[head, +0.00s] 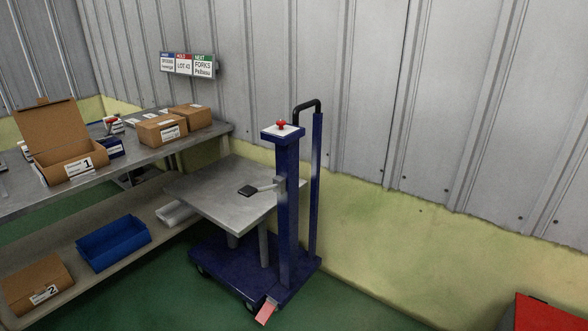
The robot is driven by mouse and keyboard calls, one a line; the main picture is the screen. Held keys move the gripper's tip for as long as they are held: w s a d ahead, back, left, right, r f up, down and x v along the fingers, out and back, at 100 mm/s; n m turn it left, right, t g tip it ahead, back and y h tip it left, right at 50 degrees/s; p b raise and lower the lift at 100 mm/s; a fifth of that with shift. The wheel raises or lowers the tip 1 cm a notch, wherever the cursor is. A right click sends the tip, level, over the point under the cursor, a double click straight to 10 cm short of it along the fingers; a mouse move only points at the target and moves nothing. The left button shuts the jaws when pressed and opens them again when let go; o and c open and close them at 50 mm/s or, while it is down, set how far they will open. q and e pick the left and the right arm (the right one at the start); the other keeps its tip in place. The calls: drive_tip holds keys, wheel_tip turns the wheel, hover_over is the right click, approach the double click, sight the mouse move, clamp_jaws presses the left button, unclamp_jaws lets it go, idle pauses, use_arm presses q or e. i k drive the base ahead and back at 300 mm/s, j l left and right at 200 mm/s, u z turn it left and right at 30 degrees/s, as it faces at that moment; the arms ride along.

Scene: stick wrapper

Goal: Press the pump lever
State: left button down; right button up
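A blue lift cart (288,220) stands on the green floor in the middle of the head view, with a grey platform (215,200). A short grey lever with a black pad (247,191) sticks out left from its post, above the platform. A red pedal (267,311) sits low at the front of the cart's base. A red knob (281,125) tops the post. I cannot tell for sure which part is the pump lever. Neither of my grippers is in view.
A grey workbench (190,140) on the left holds an open cardboard box (65,150) and closed boxes. Its lower shelf holds a blue bin (113,243) and a box. A corrugated wall stands close behind the cart. A red object (545,314) shows at bottom right.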

sight(247, 191)
drive_tip(key=i+j+z, duration=0.25)
drive_tip(key=z, duration=0.15)
drive_tip(key=i+j+z, duration=0.7)
drive_tip(key=j+z, duration=0.15)
